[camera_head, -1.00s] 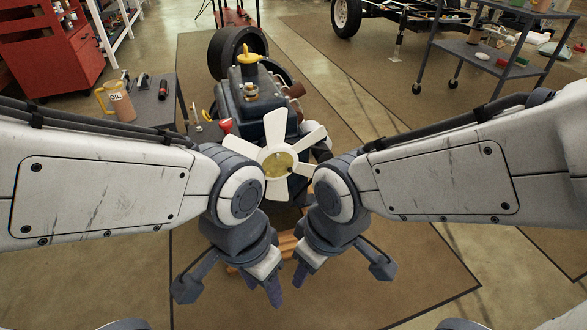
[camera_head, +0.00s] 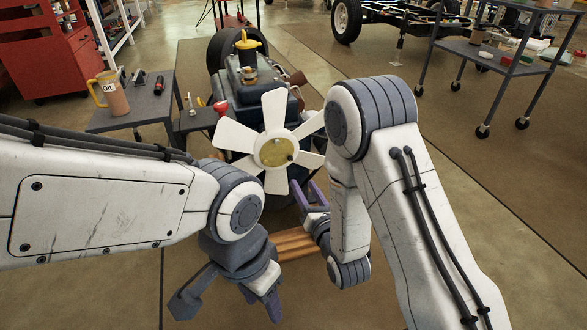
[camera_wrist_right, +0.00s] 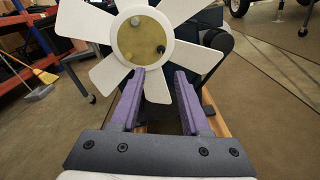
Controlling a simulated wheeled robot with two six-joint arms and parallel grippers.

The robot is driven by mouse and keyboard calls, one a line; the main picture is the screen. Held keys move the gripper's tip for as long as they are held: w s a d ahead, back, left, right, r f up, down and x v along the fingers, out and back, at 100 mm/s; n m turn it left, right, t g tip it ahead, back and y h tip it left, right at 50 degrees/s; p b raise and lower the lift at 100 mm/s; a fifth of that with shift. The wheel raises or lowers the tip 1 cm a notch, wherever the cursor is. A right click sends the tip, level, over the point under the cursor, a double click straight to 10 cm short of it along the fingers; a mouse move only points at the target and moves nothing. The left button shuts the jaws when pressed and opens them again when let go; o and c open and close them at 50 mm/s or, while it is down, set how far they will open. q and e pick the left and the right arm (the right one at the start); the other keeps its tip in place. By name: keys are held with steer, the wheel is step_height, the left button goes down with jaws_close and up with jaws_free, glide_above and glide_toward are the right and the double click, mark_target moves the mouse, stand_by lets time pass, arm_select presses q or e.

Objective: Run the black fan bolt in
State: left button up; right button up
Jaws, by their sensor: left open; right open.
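The white fan (camera_head: 238,137) stands upright on the front of the engine, with a brass hub (camera_head: 270,152). In the right wrist view the fan (camera_wrist_right: 87,24) fills the top, and its hub (camera_wrist_right: 140,38) carries a small black bolt (camera_wrist_right: 161,49) at lower right and a silver bolt head (camera_wrist_right: 136,20) at upper left. My right gripper (camera_head: 308,192) is open and empty just below the fan, fingers pointing toward it; its purple fingers (camera_wrist_right: 158,88) show below the hub, apart from the bolt. My left gripper (camera_head: 260,298) hangs low at the front, open, its fingers pointing down.
The engine (camera_head: 240,95) rests behind the fan, above a wooden support (camera_head: 297,245). A grey side table (camera_head: 140,108) with an oil jug (camera_head: 112,95) stands at left. A grey cart (camera_head: 500,70) stands back right.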

mark_target(291, 159)
steer(key=shift+n, duration=0.4)
steer(key=b+x, duration=0.5)
steer(key=x, duration=0.1)
steer(key=b+x, duration=0.3)
steer(key=x, duration=0.1)
steer(key=shift+w+d+r+b, duration=0.15)
steer(key=shift+w+r+b, duration=0.1)
steer(key=shift+b, duration=0.1)
jaws_close()
